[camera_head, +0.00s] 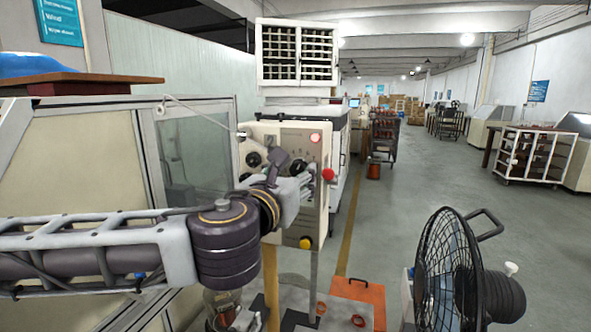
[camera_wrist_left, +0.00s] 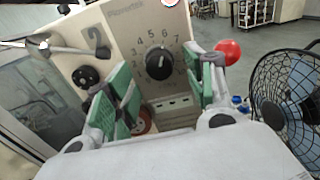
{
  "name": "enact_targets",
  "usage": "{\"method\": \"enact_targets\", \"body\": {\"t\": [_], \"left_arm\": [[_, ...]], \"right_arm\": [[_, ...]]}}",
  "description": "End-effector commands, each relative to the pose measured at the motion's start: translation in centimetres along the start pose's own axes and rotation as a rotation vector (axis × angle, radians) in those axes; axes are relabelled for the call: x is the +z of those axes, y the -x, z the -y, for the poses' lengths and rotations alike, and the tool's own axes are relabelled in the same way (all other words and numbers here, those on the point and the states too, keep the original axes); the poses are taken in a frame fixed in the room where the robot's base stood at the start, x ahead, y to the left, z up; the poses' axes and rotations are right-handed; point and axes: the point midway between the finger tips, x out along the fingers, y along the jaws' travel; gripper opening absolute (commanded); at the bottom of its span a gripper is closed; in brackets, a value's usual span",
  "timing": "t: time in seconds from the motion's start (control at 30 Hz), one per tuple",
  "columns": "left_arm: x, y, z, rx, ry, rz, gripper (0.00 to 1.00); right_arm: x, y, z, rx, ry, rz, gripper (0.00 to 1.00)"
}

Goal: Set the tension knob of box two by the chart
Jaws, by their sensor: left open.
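The control box (camera_head: 285,132) stands at the centre of the head view; in the left wrist view its pale face (camera_wrist_left: 122,28) carries a large 2. The black tension knob (camera_wrist_left: 158,63) sits in a ring of printed numbers; its exact setting is too small to read. No chart is readable. My right gripper is out of view.
A red ball handle (camera_wrist_left: 228,51) is close by my right-hand finger. Another black knob (camera_wrist_left: 86,77) is at left, near a metal rod arm (camera_wrist_left: 62,48). The aisle (camera_head: 425,180) is free.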

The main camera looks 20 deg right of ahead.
Motion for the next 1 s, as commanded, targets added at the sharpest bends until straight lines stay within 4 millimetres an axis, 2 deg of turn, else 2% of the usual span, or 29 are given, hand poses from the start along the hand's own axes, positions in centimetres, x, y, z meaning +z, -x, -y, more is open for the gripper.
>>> {"method": "enact_targets", "body": {"t": [0.3, 0.67, 0.77, 1.0], "left_arm": [[0.1, -2.2, 0.0, 0.000, 0.001, -0.001, 0.54], [0.0, -2.4, 0.0, 0.000, 0.001, 0.000, 0.54], [0.0, -2.4, 0.0, 0.000, 0.001, 0.000, 0.43], [0.0, -2.4, 0.0, 0.000, 0.001, 0.000, 0.13]], "right_arm": [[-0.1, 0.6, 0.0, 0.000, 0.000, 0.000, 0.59], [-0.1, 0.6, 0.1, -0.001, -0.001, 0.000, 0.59], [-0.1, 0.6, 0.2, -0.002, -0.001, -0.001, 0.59], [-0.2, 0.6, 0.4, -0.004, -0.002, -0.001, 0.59]]}}
